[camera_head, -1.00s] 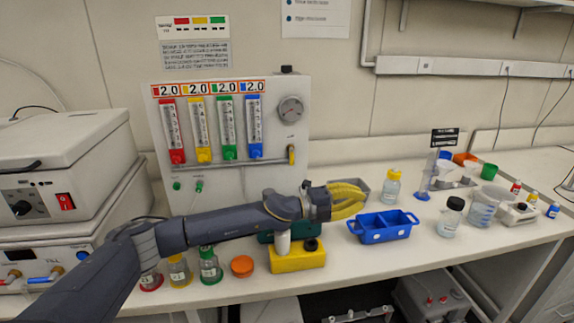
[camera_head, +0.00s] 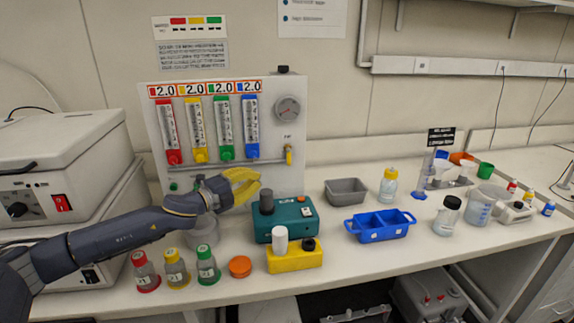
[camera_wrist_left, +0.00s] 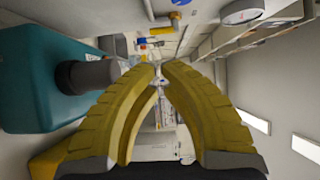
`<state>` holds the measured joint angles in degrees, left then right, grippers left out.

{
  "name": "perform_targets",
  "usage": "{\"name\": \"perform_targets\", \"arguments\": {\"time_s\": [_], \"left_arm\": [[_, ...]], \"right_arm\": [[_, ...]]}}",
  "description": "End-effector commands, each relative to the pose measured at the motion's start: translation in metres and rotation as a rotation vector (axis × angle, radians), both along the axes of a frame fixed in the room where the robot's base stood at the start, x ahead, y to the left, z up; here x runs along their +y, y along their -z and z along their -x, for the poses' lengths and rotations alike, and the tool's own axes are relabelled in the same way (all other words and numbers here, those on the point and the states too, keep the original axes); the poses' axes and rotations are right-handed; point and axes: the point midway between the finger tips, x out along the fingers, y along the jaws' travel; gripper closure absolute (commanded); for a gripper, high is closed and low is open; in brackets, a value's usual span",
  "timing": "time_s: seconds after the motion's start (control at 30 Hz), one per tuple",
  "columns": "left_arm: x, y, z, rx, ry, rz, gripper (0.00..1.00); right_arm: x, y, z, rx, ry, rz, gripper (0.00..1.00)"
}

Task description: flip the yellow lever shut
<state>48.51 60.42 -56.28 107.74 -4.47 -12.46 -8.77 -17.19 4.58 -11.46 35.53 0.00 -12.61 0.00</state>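The yellow lever (camera_head: 289,154) is on the right end of the pipe across the white gas panel (camera_head: 272,136), below the round gauge. It hangs down in the head view. My left gripper (camera_head: 258,181) is below and left of the lever, in front of the panel, apart from it. Its curved yellow fingers (camera_wrist_left: 158,66) come together at the tips in the wrist view, with nothing between them. Small yellow pieces show beyond the fingertips in that view, but I cannot tell surely which is the lever. My right gripper is not in view.
A teal box (camera_head: 283,222) with a grey knob stands just below and right of my left gripper. A yellow block (camera_head: 296,262) stands before it. Red, yellow and green capped bottles (camera_head: 176,272) stand front left. A grey tray (camera_head: 346,190) and blue tray (camera_head: 364,229) lie right.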

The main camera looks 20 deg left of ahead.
Motion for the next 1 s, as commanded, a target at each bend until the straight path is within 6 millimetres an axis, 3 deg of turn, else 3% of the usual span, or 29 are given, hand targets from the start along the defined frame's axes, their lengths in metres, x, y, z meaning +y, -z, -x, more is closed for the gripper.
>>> {"name": "perform_targets", "arguments": {"time_s": [0.53, 1.0], "left_arm": [[-0.004, 0.0, -0.008, -0.001, -0.002, -0.001, 1.0], [-0.044, -0.001, -0.075, -0.001, 0.0, 0.0, 1.0]], "right_arm": [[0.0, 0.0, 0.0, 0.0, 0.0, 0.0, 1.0], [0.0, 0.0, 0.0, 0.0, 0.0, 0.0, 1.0]]}}
